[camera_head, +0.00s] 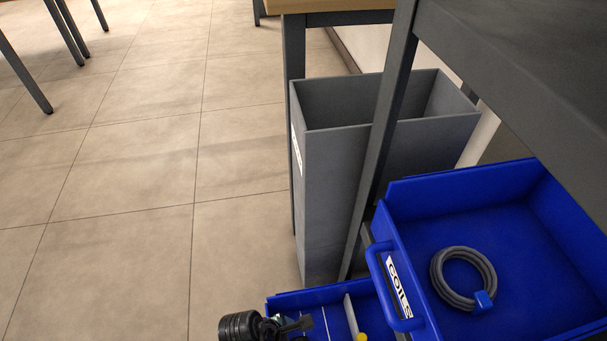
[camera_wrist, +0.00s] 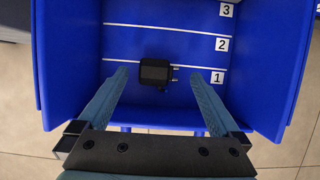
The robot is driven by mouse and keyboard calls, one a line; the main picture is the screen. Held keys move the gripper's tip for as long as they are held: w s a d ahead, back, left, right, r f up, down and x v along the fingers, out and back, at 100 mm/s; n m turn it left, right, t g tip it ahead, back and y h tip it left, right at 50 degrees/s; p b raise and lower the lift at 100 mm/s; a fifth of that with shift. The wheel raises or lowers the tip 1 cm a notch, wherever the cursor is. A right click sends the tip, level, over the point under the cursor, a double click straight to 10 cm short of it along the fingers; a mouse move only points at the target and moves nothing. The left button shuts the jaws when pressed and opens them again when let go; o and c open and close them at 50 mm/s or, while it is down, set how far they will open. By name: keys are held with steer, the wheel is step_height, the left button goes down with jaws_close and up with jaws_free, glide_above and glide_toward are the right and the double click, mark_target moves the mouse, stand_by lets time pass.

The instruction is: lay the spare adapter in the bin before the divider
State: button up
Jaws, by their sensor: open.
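The adapter (camera_wrist: 155,72), a small black block with two prongs pointing right, shows inside the blue bin in the wrist view, by the white line marked 1. My gripper (camera_wrist: 160,74) is open, with one finger on each side of the adapter and gaps between. I cannot tell the height of the fingertips above the bin floor. In the head view the blue bin (camera_head: 310,298) is partly cut off at the bottom, with my gripper (camera_head: 292,326) at its left side. A pale strip (camera_head: 351,316) stands in the bin; it may be the divider.
A blue drawer (camera_head: 425,190) labelled COILS holds a grey cable coil (camera_head: 463,278) right of the bin. A tall grey container (camera_head: 330,190) stands behind, beside a dark table leg (camera_head: 385,130). The tiled floor (camera_head: 130,220) at left is clear.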

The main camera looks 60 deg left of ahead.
steer(key=p+v, duration=0.3)
steer(key=v, duration=0.3)
steer(key=shift+r, duration=0.3)
steer(key=shift+s, duration=0.2)
